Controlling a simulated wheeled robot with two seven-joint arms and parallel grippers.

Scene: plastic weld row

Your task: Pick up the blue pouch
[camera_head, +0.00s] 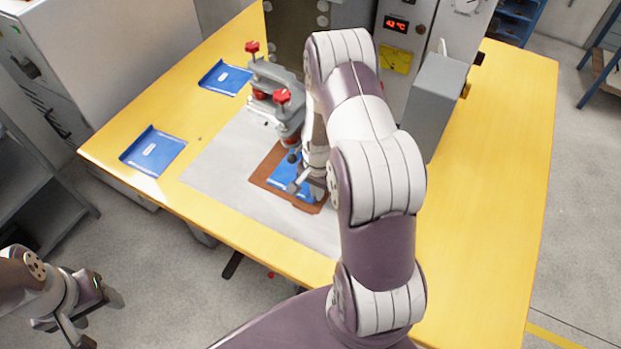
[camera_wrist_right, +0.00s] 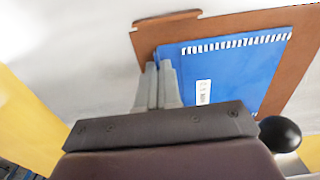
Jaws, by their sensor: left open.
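A blue pouch (camera_head: 283,176) lies on a brown pad (camera_head: 263,177) beneath the clamp unit on the workbench. My right gripper (camera_head: 304,187) is at the right part of this pouch and hides some of it. In the right wrist view, the pouch (camera_wrist_right: 225,72) has a white striped edge and a small white label. The right fingers (camera_wrist_right: 158,78) are close together along its left edge, with the pouch edge between them. My left gripper (camera_head: 97,318) is open and empty, low at the left, away from the bench.
A grey clamp unit with red knobs (camera_head: 283,97) and a control cabinet (camera_head: 408,50) stand close behind the pad.

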